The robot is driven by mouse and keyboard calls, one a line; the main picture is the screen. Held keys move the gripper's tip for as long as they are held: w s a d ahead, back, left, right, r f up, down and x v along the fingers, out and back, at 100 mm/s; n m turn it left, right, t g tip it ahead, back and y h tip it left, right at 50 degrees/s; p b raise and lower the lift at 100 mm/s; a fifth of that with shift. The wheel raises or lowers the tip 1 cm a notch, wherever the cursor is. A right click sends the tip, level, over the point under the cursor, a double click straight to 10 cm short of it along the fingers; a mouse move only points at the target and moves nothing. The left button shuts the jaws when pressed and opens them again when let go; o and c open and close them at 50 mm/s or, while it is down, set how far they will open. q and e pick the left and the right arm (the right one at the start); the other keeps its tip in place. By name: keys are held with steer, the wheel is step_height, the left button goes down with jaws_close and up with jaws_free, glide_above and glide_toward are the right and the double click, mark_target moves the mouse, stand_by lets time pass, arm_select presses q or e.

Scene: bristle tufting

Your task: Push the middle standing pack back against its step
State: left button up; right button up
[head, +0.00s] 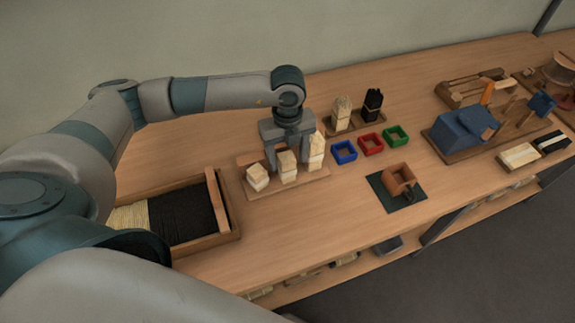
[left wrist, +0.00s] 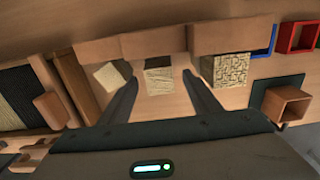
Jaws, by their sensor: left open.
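Three pale bristle packs stand in a row on a wooden board (head: 313,186): the left pack (head: 257,178), the middle pack (head: 287,168) and the taller right pack (head: 316,150). The left pack (left wrist: 109,75) there looks turned askew. My left gripper (head: 288,160) is open, pointing down, with one finger on each side of the middle pack. Its fingers (left wrist: 160,82) appear clear of the pack. My right gripper is not in view.
A wooden tray (head: 200,241) of pale and black bristles lies to the left. Blue (head: 344,152), red (head: 371,144) and green (head: 396,135) square frames sit right of the board. Two bundles stand behind. A brown box (head: 398,180) rests on a dark mat.

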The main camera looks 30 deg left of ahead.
mark_target(287, 169)
arm_select(q)
steer(key=shift+f+p, duration=0.6)
steer(key=shift+f, duration=2.15)
steer(key=shift+c, duration=0.6)
steer(key=c, duration=1)
